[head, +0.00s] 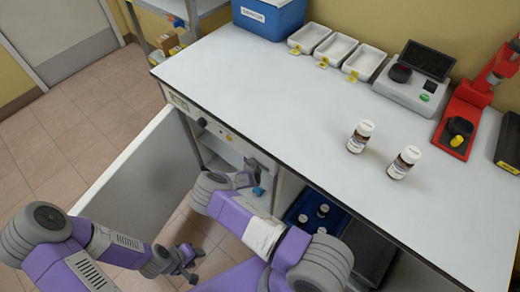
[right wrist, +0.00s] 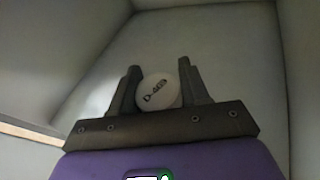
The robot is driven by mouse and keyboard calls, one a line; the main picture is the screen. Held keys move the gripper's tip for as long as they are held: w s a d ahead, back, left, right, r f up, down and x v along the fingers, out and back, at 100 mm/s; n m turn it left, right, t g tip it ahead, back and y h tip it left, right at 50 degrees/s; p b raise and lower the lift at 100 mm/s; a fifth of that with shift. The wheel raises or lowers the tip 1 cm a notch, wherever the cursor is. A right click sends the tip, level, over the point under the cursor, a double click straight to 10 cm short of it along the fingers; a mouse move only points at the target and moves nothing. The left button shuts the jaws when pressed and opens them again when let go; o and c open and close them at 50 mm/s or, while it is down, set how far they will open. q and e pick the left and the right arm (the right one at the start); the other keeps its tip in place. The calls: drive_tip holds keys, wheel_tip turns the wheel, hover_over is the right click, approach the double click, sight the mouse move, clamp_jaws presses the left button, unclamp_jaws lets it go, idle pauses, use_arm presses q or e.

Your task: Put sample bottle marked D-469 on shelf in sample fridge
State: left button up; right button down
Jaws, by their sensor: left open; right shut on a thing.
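The sample bottle (right wrist: 158,91) shows its round white cap, marked D-46 with a last character I cannot read surely, between the fingers of my right gripper (right wrist: 160,88). That gripper is shut on it inside a pale-walled space. In the head view my right arm reaches into the sample fridge (head: 205,124) under the counter, and its hand is partly hidden by the arm. A pale shelf (head: 222,146) shows inside. The fridge door (head: 140,165) stands open to the left. My left gripper (head: 191,272) is open and empty, low over the floor outside the door.
Two white-capped brown bottles (head: 360,137) (head: 404,163) stand on the white counter (head: 270,95). A blue tray (head: 338,222) with several bottles sits below it, right of the fridge. White trays (head: 336,48), a grey device (head: 412,88) and a red device (head: 459,118) line the back.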

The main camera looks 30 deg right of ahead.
drive_tip(key=shift+f, duration=1.05)
drive_tip(key=shift+f, duration=0.15)
drive_tip(key=c, duration=0.5)
unclamp_jaws()
drive_tip(key=shift+c, duration=0.2)
drive_tip(key=shift+s+a+r, duration=0.15)
drive_tip(key=shift+r, duration=0.05)
drive_tip(key=p+v, duration=0.3)
drive_tip(key=v, duration=0.8)
drive_tip(key=shift+s+a, duration=0.2)
drive_tip(key=shift+s, duration=0.1)
